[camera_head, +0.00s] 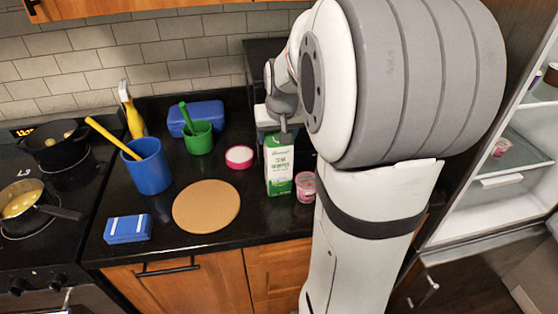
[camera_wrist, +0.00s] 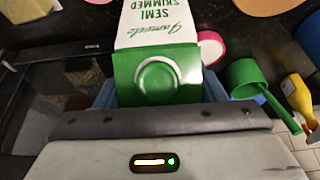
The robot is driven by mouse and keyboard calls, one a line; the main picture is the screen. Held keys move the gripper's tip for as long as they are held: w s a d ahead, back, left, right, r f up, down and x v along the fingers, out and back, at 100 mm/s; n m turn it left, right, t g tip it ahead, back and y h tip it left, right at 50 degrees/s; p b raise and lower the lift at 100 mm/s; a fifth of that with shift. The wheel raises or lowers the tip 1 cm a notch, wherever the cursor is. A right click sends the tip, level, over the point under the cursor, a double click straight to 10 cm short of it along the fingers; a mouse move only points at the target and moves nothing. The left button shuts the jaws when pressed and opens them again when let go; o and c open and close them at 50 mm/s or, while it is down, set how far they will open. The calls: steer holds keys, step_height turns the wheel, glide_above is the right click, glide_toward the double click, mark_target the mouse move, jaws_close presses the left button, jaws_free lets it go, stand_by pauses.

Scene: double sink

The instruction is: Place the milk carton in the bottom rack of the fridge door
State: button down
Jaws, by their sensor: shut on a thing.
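The milk carton (camera_head: 279,166) is white and green and stands upright on the black counter. My gripper (camera_head: 277,126) is at its top, shut on it. In the wrist view the carton (camera_wrist: 157,60) shows its green top and cap between blue-grey finger edges; the fingertips are mostly hidden. The fridge (camera_head: 500,170) stands at the right with its lit shelves showing. Its door's bottom rack cannot be made out.
A pink-lidded jar (camera_head: 305,187) stands close to the carton's right. A round board (camera_head: 206,206), a pink-rimmed lid (camera_head: 239,157), a green cup (camera_head: 198,138) and a blue pot (camera_head: 148,168) are to the left. My arm hides the counter's right part.

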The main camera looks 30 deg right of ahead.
steer(key=shift+r, duration=0.1)
step_height(320, 180, up, 10)
steer(key=shift+b, duration=0.3)
stand_by(0.3)
steer(key=shift+d, duration=0.15)
